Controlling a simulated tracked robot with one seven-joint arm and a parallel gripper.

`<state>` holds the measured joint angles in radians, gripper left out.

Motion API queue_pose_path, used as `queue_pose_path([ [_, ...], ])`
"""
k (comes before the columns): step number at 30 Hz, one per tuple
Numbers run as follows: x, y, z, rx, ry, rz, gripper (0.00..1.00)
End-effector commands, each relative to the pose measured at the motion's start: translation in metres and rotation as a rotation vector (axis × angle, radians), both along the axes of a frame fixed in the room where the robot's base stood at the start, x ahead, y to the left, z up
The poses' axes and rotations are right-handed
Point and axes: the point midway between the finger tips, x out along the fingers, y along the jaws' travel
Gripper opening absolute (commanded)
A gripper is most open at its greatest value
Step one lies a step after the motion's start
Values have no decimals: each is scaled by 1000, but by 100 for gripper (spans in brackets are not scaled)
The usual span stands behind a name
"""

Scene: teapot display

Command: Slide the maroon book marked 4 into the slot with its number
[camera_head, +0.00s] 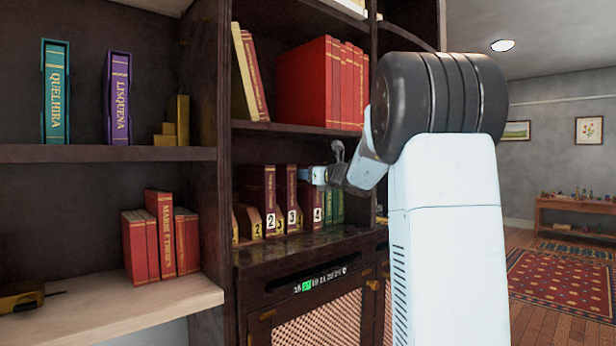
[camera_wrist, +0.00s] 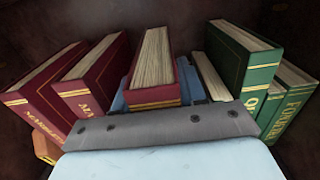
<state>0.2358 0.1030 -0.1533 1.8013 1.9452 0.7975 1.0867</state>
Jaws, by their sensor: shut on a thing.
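The maroon book marked 4 (camera_head: 313,207) stands upright in the lower shelf bay, right of the maroon book marked 3 (camera_head: 291,190). My gripper (camera_head: 316,176) is shut on its upper part. In the wrist view the held book (camera_wrist: 154,92) sits between the pale blue fingers of my gripper (camera_wrist: 155,98), pages upward. Wooden number blocks stand in the row, one marked 2 (camera_head: 256,230) and one marked 3 (camera_head: 280,222). A block marked 4 cannot be made out. The foot of the held book is hard to see in both views.
The maroon book marked 2 (camera_head: 270,192) stands further left. Green books (camera_head: 338,206) stand close on the right; one (camera_wrist: 243,62) leans in the wrist view. The upper shelf board (camera_head: 300,129) runs above my gripper. The ledge front (camera_head: 300,248) is clear.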

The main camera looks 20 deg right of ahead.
Motion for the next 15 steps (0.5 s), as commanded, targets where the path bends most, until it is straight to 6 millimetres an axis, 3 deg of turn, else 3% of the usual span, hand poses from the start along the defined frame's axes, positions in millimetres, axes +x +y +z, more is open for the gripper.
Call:
queue_pose_path([
  [15, 9, 3, 1, 0, -1, 0, 0],
])
